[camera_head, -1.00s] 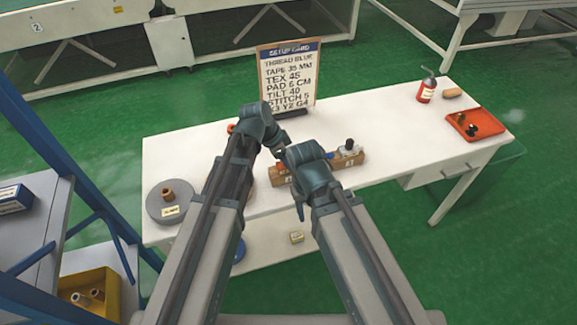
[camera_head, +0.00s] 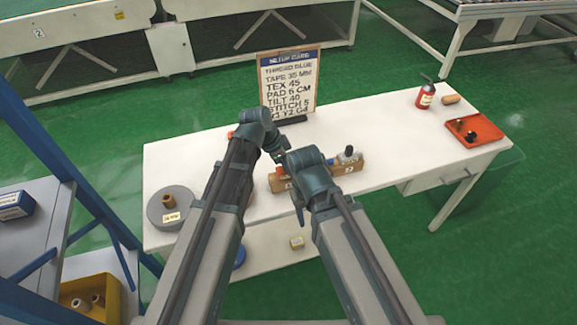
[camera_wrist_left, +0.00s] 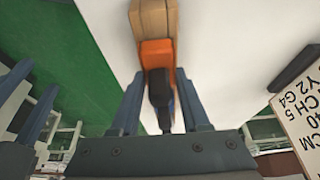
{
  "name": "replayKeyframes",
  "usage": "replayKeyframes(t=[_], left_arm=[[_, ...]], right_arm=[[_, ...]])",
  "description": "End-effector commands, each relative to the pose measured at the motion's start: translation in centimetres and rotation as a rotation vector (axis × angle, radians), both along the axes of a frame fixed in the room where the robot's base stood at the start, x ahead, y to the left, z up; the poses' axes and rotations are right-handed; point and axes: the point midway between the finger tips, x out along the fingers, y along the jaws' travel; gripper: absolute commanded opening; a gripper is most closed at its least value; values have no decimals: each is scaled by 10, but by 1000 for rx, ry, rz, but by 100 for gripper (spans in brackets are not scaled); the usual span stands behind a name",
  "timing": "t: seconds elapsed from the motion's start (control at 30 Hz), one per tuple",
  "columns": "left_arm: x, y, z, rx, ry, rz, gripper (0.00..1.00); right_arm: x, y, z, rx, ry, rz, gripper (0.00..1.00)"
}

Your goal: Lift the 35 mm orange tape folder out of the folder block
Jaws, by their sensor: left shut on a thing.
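The folder block (camera_head: 346,168) is a long wooden block on the white table, partly covered by my arms. The orange tape folder (camera_wrist_left: 157,52) lies against the end of the wooden block in the left wrist view, with a dark part (camera_wrist_left: 159,88) in front of it. My left gripper (camera_wrist_left: 160,108) has its fingers on either side of that dark part and is shut on the folder. In the head view a little orange shows below my left gripper (camera_head: 280,157). Whether the folder is clear of its slot cannot be told.
The setup card (camera_head: 288,85) stands behind the arms. A grey round plate (camera_head: 165,212) with a spool is at the table's left end. A red bottle (camera_head: 426,94) and an orange tray (camera_head: 473,129) are at the right. The table between block and tray is clear.

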Motion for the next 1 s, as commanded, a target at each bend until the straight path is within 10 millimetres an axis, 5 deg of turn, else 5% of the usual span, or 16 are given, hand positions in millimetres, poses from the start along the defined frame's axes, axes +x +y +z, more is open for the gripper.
replayKeyframes(t=[0.6,1.0], left_arm=[[0,0,88,0,0,0,0],[0,0,91,-1,0,0,0]], right_arm=[[0,0,88,0,0,0,50],[0,0,91,0,0,0,50]])
